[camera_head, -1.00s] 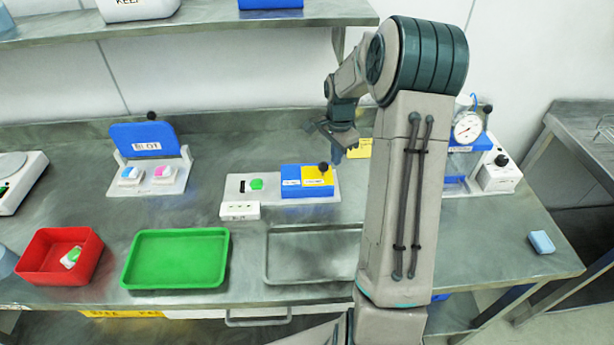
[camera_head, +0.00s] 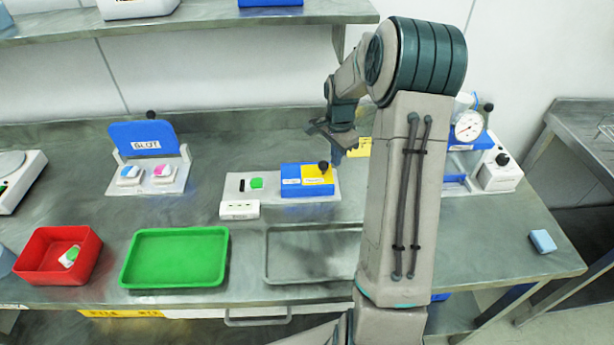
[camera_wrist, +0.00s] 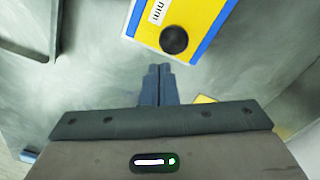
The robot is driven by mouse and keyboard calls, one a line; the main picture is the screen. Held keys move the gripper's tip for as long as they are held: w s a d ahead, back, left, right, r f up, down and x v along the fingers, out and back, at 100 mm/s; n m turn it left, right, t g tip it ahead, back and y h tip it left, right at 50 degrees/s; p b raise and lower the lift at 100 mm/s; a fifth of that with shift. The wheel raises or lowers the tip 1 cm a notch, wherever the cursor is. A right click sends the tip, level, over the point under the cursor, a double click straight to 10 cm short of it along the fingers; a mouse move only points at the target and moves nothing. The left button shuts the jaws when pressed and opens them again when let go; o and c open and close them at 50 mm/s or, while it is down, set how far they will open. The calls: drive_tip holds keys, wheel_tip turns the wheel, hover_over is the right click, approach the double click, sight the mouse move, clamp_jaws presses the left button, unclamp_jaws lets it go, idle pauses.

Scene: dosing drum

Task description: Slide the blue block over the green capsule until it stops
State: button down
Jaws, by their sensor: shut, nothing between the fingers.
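The blue block (camera_head: 304,188), with a yellow label on top and a black knob, sits at the right end of a pale base plate (camera_head: 235,187). The green capsule (camera_head: 257,183) lies uncovered on the plate to the left of the block, with a clear gap between them. My gripper (camera_head: 338,155) is above and behind the block's right end. In the wrist view my gripper (camera_wrist: 159,72) is shut and empty, its fingertips just short of the black knob (camera_wrist: 173,39) and apart from the block. No contact shows.
A small white labelled box (camera_head: 239,210) stands in front of the plate. An empty metal tray (camera_head: 290,281), a green tray (camera_head: 175,282) and a red bin (camera_head: 30,280) line the front. A gauge press (camera_head: 468,128) stands right, a blue-lidded fixture (camera_head: 146,140) left.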

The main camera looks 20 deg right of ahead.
sight(296, 175)
drive_tip(key=shift+f+b, duration=1.3)
drive_tip(key=shift+f, duration=0.5)
drive_tip(key=shift+w+a+b, duration=0.25)
drive_tip(key=shift+w+a, duration=0.35)
drive_tip(key=shift+a, duration=1.45)
drive_tip(key=shift+w+a+b, duration=0.25)
drive_tip(key=shift+w+a, duration=0.3)
drive_tip(key=shift+a, duration=1.45)
drive_tip(key=shift+w+a+b, duration=0.25)
drive_tip(key=shift+w+a, duration=0.35)
drive_tip(key=shift+a, duration=1.45)
drive_tip(key=shift+d, duration=0.15)
drive_tip(key=shift+s+d, duration=0.2)
drive_tip(key=shift+d, duration=0.4)
wheel_tip(296, 175, up, 8)
drive_tip(key=p, duration=0.5)
